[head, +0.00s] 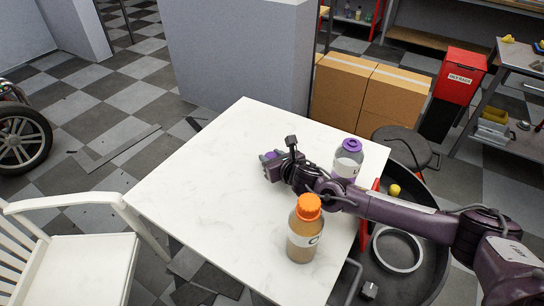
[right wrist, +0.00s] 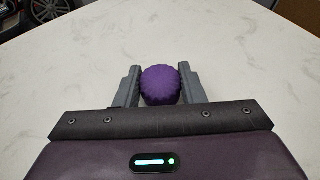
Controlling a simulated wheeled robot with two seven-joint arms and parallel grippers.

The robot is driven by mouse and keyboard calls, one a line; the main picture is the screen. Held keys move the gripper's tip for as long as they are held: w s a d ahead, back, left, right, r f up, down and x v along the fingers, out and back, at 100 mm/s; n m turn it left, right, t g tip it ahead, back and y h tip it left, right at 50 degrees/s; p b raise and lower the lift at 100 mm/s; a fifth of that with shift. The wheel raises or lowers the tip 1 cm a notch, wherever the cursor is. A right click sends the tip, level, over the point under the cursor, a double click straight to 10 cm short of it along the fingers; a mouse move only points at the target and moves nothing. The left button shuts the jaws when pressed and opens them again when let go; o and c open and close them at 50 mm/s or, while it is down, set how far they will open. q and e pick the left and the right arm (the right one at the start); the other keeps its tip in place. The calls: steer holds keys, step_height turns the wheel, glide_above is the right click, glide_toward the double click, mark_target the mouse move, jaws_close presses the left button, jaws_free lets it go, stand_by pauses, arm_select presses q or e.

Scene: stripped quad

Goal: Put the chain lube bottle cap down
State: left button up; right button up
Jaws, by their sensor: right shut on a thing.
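My right gripper (head: 268,158) is over the white table, left of the bottles, and is shut on a purple ribbed cap. In the right wrist view the cap (right wrist: 161,85) sits between the two grey fingers of the gripper (right wrist: 160,78), with the white tabletop behind it. The cap is close to the table, but I cannot tell whether it touches. In the head view only a bit of the cap (head: 271,155) shows. My left gripper is not in view.
A bottle with an orange cap (head: 305,232) stands on the table (head: 190,178) near its front right edge. The left and back of the tabletop are clear. A white chair (head: 80,265) is at the left front; cardboard boxes (head: 365,95) and a round stool (head: 402,143) are beyond the table.

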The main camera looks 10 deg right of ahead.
steer(key=shift+f, duration=0.2)
steer(key=shift+f, duration=0.1)
steer(key=shift+f+b, duration=0.4)
steer(key=shift+b, duration=0.15)
steer(key=o, duration=1)
steer(key=shift+r, duration=0.1)
steer(key=shift+o, duration=0.2)
steer(key=shift+r, duration=0.1)
